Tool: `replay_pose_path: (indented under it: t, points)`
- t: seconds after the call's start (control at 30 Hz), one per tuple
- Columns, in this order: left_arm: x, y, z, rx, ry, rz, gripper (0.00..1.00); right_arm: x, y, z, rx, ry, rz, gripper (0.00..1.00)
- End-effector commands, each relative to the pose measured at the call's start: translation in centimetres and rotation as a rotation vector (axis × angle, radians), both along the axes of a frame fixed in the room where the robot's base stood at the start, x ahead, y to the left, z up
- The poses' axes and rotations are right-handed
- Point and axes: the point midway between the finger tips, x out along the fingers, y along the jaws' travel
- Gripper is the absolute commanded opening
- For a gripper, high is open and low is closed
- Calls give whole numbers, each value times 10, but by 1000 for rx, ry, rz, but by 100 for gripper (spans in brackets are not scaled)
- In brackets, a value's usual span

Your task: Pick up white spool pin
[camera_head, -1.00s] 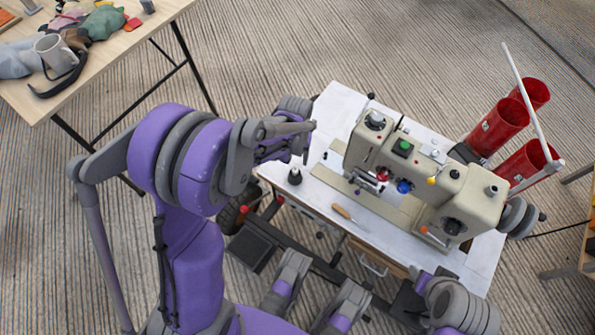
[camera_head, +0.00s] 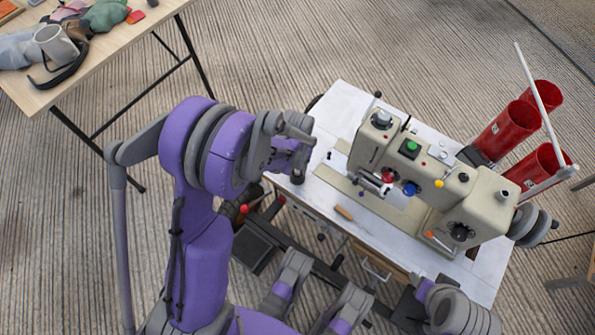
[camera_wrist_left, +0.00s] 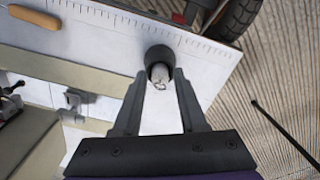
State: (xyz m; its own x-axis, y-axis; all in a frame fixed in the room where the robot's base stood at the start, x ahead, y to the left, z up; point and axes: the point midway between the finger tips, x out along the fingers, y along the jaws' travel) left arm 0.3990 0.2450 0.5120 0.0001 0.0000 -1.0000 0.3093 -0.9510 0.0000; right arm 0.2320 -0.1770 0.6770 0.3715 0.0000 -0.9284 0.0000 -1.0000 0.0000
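A small dark round piece with a pale pin-like top (camera_wrist_left: 159,73), which I take to be the spool pin, stands near the edge of the white sewing table. In the head view its dark base (camera_head: 298,179) shows just below my left gripper (camera_head: 299,160), which partly hides it. In the left wrist view my left gripper (camera_wrist_left: 161,84) is open, with one finger on each side of the pale top. A gap shows between the fingers, and I cannot tell whether either touches the piece. My right gripper is not clearly in view.
The beige sewing machine (camera_head: 420,180) stands right of my left gripper. An orange-handled tool (camera_head: 344,212) lies on the white tabletop (camera_head: 345,105). Red cones (camera_head: 503,130) stand behind the machine. A wooden table (camera_head: 90,55) with a mug (camera_head: 55,42) is at upper left.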

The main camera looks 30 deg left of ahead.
Motion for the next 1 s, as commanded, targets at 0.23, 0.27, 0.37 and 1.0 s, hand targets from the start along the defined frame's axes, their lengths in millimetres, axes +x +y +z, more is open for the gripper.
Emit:
replay_pose_path:
  t: [0.23,0.27,0.37,1.0]
  points:
    - [0,0,0,0,0,0,0,0,0,0,0,0,0,50]
    - [0,0,0,0,0,0,0,0,0,0,0,0,0,50]
    - [0,0,0,0,0,0,0,0,0,0,0,0,0,50]
    - [0,0,71,0,-1,0,0,-4,0,27,0,-8,0,50]
